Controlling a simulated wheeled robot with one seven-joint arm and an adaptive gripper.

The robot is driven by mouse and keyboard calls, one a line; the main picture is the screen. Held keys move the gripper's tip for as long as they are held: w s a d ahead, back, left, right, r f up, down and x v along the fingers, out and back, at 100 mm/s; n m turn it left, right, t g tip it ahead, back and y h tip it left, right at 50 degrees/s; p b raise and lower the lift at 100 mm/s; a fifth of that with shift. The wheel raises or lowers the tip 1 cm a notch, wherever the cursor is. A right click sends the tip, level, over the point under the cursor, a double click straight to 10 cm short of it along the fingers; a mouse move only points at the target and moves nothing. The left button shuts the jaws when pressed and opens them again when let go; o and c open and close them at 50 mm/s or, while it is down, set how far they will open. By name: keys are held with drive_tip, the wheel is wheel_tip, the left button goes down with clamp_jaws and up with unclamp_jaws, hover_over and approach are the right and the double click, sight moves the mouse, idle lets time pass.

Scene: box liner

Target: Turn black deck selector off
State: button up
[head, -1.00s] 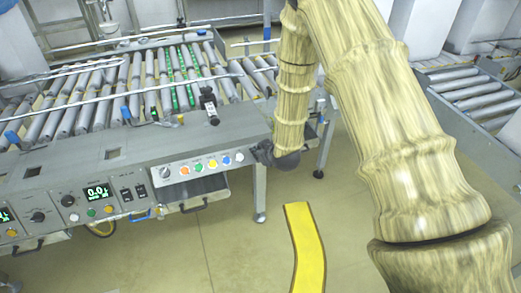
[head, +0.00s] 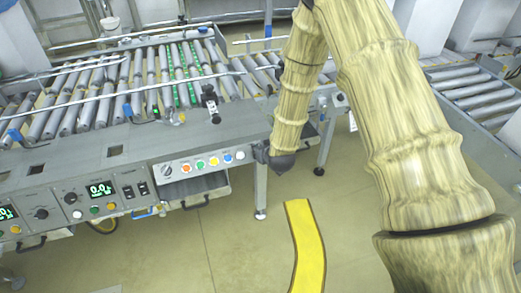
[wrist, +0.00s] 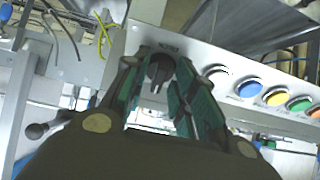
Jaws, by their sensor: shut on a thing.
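The black deck selector (wrist: 160,68) is a round knob with a raised bar, at the end of a pale control panel (wrist: 215,48) in the wrist view. Its bar points roughly down in that picture. My gripper (wrist: 162,80) has its green-padded fingers on both sides of the knob, shut on it. In the head view my gripper (head: 262,153) is at the right end of the panel, beyond the white button, and hides the selector. The knob's markings are too small to read.
White, blue (wrist: 249,88), yellow, green and orange buttons line the panel beside the selector. Another knob (head: 167,170) sits at the panel's left end. A roller conveyor (head: 150,80) lies behind. Open floor with a yellow strip (head: 305,240) lies in front.

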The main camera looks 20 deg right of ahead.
drive_tip(key=o, duration=0.7)
drive_tip(key=shift+c, duration=0.2)
drive_tip(key=v, duration=1.2)
drive_tip(key=s+f+g, duration=0.4)
drive_tip(key=s+f, duration=0.5)
drive_tip(key=s, duration=0.4)
drive_tip(key=s+f+g, duration=0.3)
drive_tip(key=s+f, duration=0.6)
drive_tip(key=s, duration=0.4)
drive_tip(key=s+f+g, duration=0.4)
drive_tip(key=s+f, duration=0.4)
drive_tip(key=s, duration=0.5)
wheel_tip(320, 180, up, 12)
drive_tip(key=p, duration=1.2)
drive_tip(key=shift+w+a+m, duration=0.3)
drive_tip(key=shift+m, duration=0.1)
